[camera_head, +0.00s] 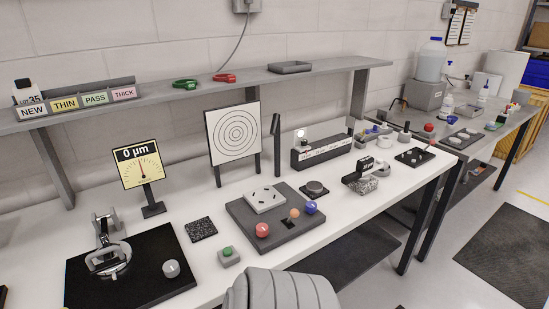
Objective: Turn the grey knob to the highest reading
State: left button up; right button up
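A round light-grey knob (171,268) sits on the right part of a black base plate (150,285) at the lower left. On the same plate, left of the knob, stands a metal fixture (108,258) with a ring and a bracket. Behind the plate a yellow-framed dial display (142,166) on a black stand reads 0 µm, with a red needle near the middle of its scale. Neither of my grippers shows in this view, and nothing touches the knob.
Right of the plate are a small box with a green button (228,254), a dark speckled square (201,229) and a grey board (290,232) with coloured balls. A target panel (233,132) stands behind. A large rounded grey shape covers the bottom middle.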

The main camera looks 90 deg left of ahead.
aim_at(170, 269)
jog(key=z, duration=0.05)
jog(key=k, duration=0.85)
jog(key=u, duration=0.4)
